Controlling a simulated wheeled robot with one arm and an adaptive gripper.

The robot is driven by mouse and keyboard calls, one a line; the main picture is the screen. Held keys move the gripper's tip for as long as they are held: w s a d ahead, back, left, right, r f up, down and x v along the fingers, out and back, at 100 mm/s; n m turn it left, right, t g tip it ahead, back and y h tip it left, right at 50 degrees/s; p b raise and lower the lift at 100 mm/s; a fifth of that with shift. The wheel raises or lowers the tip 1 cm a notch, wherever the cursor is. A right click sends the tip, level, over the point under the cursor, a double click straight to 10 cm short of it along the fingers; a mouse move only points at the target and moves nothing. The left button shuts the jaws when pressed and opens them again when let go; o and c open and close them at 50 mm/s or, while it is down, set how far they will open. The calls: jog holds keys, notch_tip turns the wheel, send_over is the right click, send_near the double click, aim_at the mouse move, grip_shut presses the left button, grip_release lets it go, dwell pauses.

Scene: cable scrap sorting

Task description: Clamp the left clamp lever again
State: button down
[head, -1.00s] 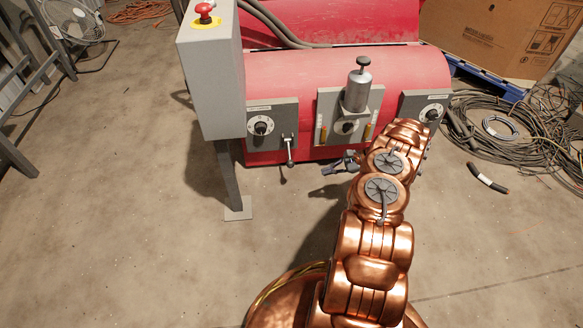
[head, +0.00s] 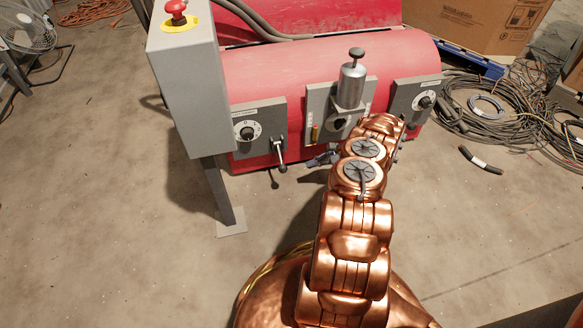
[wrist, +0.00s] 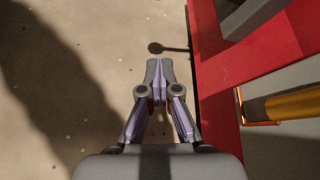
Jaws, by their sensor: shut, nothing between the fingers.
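The left clamp lever (head: 280,154) hangs down from the left grey plate (head: 259,125) on the red machine, its dark knob at the lower end. My gripper (head: 309,162) is just right of the lever in the head view, apart from it there. In the wrist view my gripper (wrist: 159,64) is shut, its fingertips together and empty. Beyond the tips there is a dark rod-and-knob shape, and I cannot tell whether it is the lever or its shadow.
The red machine (head: 325,72) fills the space behind my gripper. A grey control box (head: 185,95) on a post (head: 222,190) stands left of the lever. A middle plate carries a silver cylinder (head: 351,87). Cable coils (head: 500,110) lie at right. The floor in front is clear.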

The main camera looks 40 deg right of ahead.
aim_at(281, 159)
jog(key=b+x, duration=0.4)
jog(key=x, duration=0.6)
jog(key=shift+s+a+r+b, duration=0.15)
jog(key=shift+a+r+b, duration=0.1)
jog(key=shift+r, duration=0.4)
jog(key=shift+s+a+r+b, duration=0.15)
jog(key=shift+r+b, duration=0.15)
jog(key=shift+r, duration=0.3)
jog(key=shift+s+a+r+b, duration=0.1)
jog(key=shift+a+r+b, duration=0.15)
jog(key=shift+r, duration=0.4)
jog(key=shift+s+d+r+p, duration=0.1)
jog(key=shift+r+p, duration=0.15)
jog(key=shift+p, duration=0.1)
